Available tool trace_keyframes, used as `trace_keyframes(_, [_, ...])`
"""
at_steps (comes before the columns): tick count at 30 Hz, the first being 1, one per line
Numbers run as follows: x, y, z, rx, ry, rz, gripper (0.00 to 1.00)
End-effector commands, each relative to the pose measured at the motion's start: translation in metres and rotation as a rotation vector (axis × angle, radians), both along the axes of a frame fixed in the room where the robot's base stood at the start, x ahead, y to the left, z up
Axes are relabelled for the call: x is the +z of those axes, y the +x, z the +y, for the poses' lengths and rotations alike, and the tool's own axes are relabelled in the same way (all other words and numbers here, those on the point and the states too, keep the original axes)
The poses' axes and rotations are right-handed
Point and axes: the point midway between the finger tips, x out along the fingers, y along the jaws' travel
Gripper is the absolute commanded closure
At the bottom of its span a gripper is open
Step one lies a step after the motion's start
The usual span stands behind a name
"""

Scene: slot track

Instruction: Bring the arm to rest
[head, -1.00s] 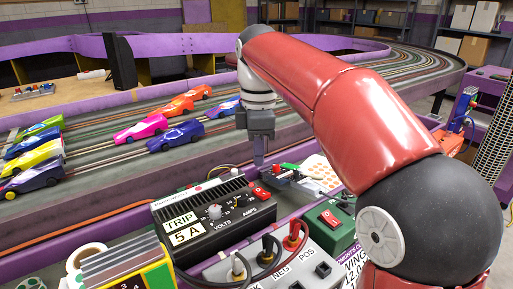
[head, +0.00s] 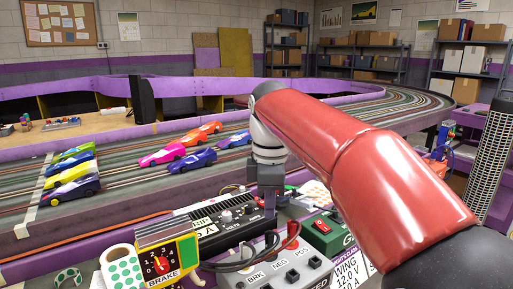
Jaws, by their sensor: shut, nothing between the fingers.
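My gripper (head: 270,207) hangs from my red arm, pointing down over the right end of the black power supply (head: 215,222). Its fingers look closed together and hold nothing. Its tips are close to the supply and the small gear beside it; I cannot tell whether they touch. The power supply's label is partly hidden behind the brake box.
A grey terminal box (head: 278,272) with cables, a yellow brake box (head: 165,262) and a green switch box (head: 325,230) crowd the front. Several slot cars, among them a blue one (head: 193,160), stand on the track (head: 120,180) behind. A perforated column (head: 492,150) rises at right.

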Motion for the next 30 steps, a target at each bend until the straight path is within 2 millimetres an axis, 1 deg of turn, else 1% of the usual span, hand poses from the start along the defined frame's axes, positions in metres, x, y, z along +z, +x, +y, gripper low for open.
trace_keyframes(8, [-0.004,-0.027,-0.022,-0.216,0.012,-0.07,1.0])
trace_keyframes(14, [-0.016,-0.059,-0.047,-0.469,0.046,-0.146,1.0])
trace_keyframes(16, [-0.025,-0.075,-0.059,-0.588,0.068,-0.18,1.0])
trace_keyframes(17, [-0.029,-0.084,-0.065,-0.648,0.082,-0.198,1.0])
trace_keyframes(20, [-0.051,-0.115,-0.087,-0.882,0.146,-0.26,1.0])
trace_keyframes(21, [-0.062,-0.128,-0.095,-0.98,0.178,-0.282,1.0])
trace_keyframes(24, [-0.088,-0.155,-0.111,-1.192,0.259,-0.327,1.0])
trace_keyframes(27, [-0.111,-0.175,-0.12,-1.348,0.328,-0.352,1.0])
trace_keyframes(30, [-0.126,-0.186,-0.125,-1.447,0.377,-0.365,1.0])
